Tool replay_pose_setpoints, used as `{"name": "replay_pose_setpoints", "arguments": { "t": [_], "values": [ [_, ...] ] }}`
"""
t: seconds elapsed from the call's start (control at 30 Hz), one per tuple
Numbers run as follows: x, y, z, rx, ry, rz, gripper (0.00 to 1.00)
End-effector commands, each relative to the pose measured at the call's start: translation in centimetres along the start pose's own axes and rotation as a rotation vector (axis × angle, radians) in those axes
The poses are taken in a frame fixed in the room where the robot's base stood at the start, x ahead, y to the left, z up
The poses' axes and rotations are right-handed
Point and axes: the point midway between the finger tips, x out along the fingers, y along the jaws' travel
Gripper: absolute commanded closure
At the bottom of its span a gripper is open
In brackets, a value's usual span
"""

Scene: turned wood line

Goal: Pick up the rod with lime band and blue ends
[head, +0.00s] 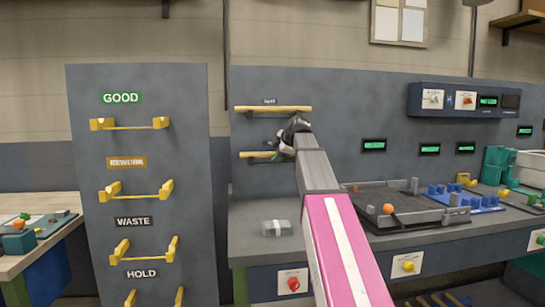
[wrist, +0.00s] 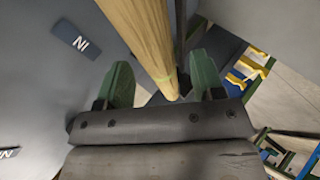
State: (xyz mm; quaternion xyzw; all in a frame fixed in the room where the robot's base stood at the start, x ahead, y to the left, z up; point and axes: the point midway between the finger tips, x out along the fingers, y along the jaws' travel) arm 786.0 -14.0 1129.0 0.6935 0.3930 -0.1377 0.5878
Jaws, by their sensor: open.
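No rod with a lime band and blue ends can be made out in either view. My gripper (head: 268,155) is in front of the grey wall panel, at the lower of two pale wooden bars (head: 250,154). In the wrist view my gripper (wrist: 163,80) is open, with its green fingers apart. A pale wooden bar or rod (wrist: 147,35) runs down the picture between the fingers; no coloured band shows on its visible part. I cannot tell whether it lies between the jaws or beyond them. The upper bar (head: 273,108) is above my gripper.
A board with yellow hooks (head: 130,124) labelled GOOD, WASTE and HOLD stands left. The grey bench (head: 250,250) below carries a small grey block (head: 277,228), a dark tray (head: 405,217) with an orange ball, and blue fixtures (head: 465,200). A control box (head: 464,100) hangs right.

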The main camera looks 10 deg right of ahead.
Motion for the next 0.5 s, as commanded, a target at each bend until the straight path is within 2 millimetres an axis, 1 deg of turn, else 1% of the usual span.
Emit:
{"name": "replay_pose_setpoints", "arguments": {
  "t": [0.03, 0.1, 0.27, 0.37, 0.4, 0.43, 0.47, 0.5],
  "values": [
    [0.47, 0.03, 0.02, 0.0, 0.0, -0.001, 0.38],
    [0.7, 0.0, 0.03, 0.0, 0.0, 0.0, 0.38],
    [0.67, -0.02, 0.03, 0.0, -0.001, 0.0, 0.38],
    [0.66, -0.03, 0.03, 0.0, -0.001, 0.0, 0.68],
    [0.66, -0.02, 0.03, 0.0, -0.001, 0.0, 0.81],
    [0.66, -0.03, 0.03, 0.0, -0.001, 0.0, 0.9],
    [0.65, -0.03, 0.03, 0.0, -0.001, 0.0, 0.95],
    [0.65, -0.03, 0.03, 0.0, -0.001, 0.0, 0.95]
  ]
}}
